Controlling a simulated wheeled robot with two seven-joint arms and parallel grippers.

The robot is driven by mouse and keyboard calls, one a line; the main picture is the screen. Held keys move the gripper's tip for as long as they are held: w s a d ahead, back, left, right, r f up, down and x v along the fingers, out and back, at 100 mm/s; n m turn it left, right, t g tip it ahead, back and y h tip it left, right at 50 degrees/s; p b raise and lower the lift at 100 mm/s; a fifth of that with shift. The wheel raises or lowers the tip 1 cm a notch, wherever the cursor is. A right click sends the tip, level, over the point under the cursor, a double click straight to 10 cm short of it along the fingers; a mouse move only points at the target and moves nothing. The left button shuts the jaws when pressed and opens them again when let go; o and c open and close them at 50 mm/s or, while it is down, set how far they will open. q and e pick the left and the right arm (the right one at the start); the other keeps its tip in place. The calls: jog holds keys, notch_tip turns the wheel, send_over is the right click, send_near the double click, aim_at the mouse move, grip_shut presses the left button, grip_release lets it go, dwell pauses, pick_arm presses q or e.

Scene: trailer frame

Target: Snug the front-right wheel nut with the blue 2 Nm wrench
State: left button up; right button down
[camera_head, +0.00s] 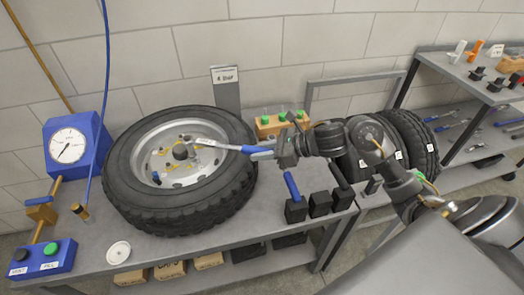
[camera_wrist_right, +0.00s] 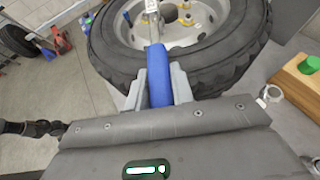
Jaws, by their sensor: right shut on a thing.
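My right gripper (camera_head: 268,151) is shut on the blue handle of a wrench (camera_head: 228,147). The wrench reaches left over the wheel (camera_head: 236,190), which lies flat on the bench, and its metal end is above the rim near the hub. I cannot tell whether that end sits on a nut. In the right wrist view the blue wrench handle (camera_wrist_right: 160,78) stands between the two grey fingers (camera_wrist_right: 158,90), and its shaft points to the wheel (camera_wrist_right: 216,72). Yellow marks and several nuts show around the dark hub (camera_head: 181,152). My left gripper is out of view.
Black holders (camera_head: 320,204) stand at the bench's front right, one with another blue-handled tool (camera_head: 292,186). A wooden block with green caps (camera_head: 270,126) is behind the wheel. A blue gauge (camera_head: 75,145) and hose stand left. Spare tyres (camera_head: 405,130) are at right.

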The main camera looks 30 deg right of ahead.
jog(key=shift+s+a+m+t+h, duration=0.6)
jog(key=shift+s+a+m+t, duration=0.15)
jog(key=shift+s+a, duration=0.5)
jog(key=shift+s+a+f+m+t+h, duration=0.1)
jog(key=shift+s+a+m+t+h, duration=0.2)
jog(key=shift+s+a+m+h, duration=0.3)
jog(key=shift+s+a+m+t+h, duration=0.3)
jog(key=shift+s+a+m, duration=0.1)
jog(key=shift+a, duration=0.5)
jog(key=shift+w+d+n+g+y+b, duration=0.25)
jog(key=shift+w+d+n+y+b, duration=0.15)
jog(key=shift+d, duration=0.2)
jog(key=shift+w+d+n+g+y+b, duration=0.2)
jog(key=shift+w+d+n+b, duration=0.1)
jog(key=shift+d+b, duration=0.2)
